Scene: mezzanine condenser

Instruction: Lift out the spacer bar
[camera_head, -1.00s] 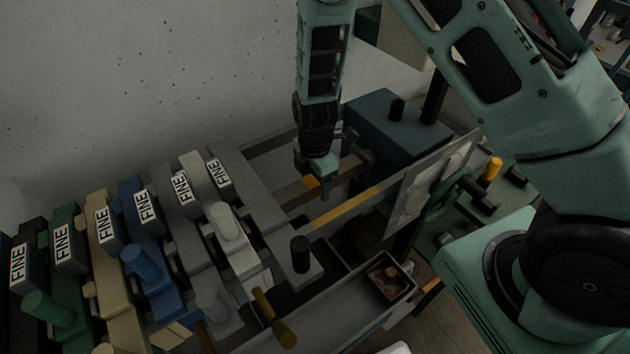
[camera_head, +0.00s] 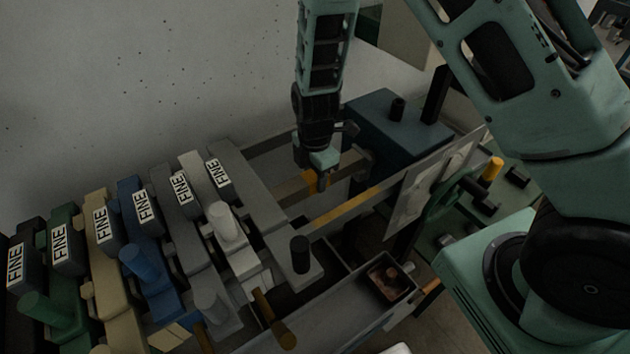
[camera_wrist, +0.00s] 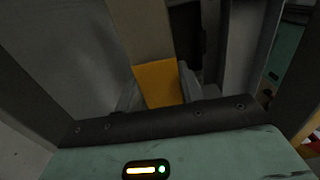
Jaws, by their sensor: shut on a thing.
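The spacer bar (camera_head: 293,188) is a tan-brown bar with an orange band. It lies across the gap between the long grey side rails, and its far right part is partly behind my gripper. My gripper (camera_head: 320,181) points down from above and is shut on the bar at the orange band. In the wrist view the tan bar and its orange band (camera_wrist: 158,82) run in between the jaws of my gripper (camera_wrist: 157,100). The exact finger contact is partly hidden, and I cannot tell whether the bar is clear of the rails.
A dark blue block (camera_head: 385,120) stands behind right of the gap. A grey upright plate (camera_head: 430,185) and a green handwheel (camera_head: 442,208) are close on the right. Several labelled blocks with knobs (camera_head: 140,262) line the left. A small tray (camera_head: 367,280) sits in front.

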